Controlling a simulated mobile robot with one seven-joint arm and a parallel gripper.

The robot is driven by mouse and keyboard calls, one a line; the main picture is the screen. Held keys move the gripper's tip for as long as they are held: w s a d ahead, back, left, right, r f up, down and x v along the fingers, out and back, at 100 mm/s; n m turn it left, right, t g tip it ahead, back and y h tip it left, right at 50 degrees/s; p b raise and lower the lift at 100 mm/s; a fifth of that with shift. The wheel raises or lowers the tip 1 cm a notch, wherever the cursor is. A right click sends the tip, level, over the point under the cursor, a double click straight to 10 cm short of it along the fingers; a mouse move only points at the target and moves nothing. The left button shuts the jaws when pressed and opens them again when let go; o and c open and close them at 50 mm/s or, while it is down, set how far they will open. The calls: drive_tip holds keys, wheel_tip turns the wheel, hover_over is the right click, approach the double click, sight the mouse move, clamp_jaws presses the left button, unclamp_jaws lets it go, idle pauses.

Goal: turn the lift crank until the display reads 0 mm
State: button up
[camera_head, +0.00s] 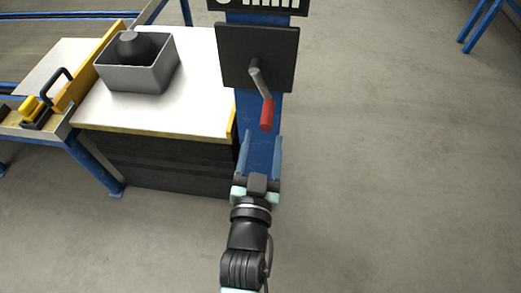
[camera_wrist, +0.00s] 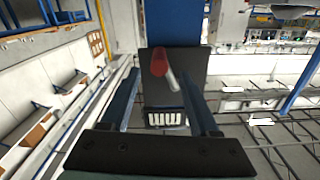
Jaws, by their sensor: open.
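The lift crank has a grey arm (camera_head: 259,82) and a red handle (camera_head: 267,114) that hangs down and slightly right from a dark square plate (camera_head: 230,55) on a blue post. The display (camera_head: 258,3) above the plate is cut off by the top edge; the lower part of a digit and "mm" show, and the full number cannot be read. My gripper (camera_head: 262,138) is open and empty, just below the red handle in the head view. In the wrist view the red handle (camera_wrist: 159,62) shows beyond the gap between the fingers, apart from them.
A white-topped table (camera_head: 190,105) with a yellow edge stands left of the post. A grey bin (camera_head: 139,79) holding a dark object sits on it. A blue-legged conveyor frame (camera_head: 105,177) is further left. The floor (camera_head: 400,160) to the right is clear.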

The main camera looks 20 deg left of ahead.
drive_tip(key=shift+v, duration=1.3)
drive_tip(key=w+d+r+m+t+h, duration=0.1)
drive_tip(key=w+d+r+t, duration=0.25)
drive_tip(key=r, duration=1.15)
drive_tip(key=w+d+r+t+h, duration=0.2)
drive_tip(key=w+d+r, duration=0.15)
drive_tip(key=r, duration=1.05)
drive_tip(key=s+d+r+t+h, duration=0.1)
drive_tip(key=s+d+r+t, duration=0.15)
drive_tip(key=r, duration=0.45)
drive_tip(key=s+d+r+t, duration=0.1)
drive_tip(key=s+r, duration=0.3)
drive_tip(key=r, duration=0.3)
drive_tip(key=s+d+r+t+h, duration=0.1)
drive_tip(key=s+d+r, duration=0.15)
drive_tip(key=r, duration=0.45)
wheel_tip(320, 180, up, 29)
drive_tip(key=p, duration=2.9)
drive_tip(key=shift+s+m, duration=0.3)
drive_tip(key=shift+m, duration=0.1)
drive_tip(key=shift+a+f, duration=0.1)
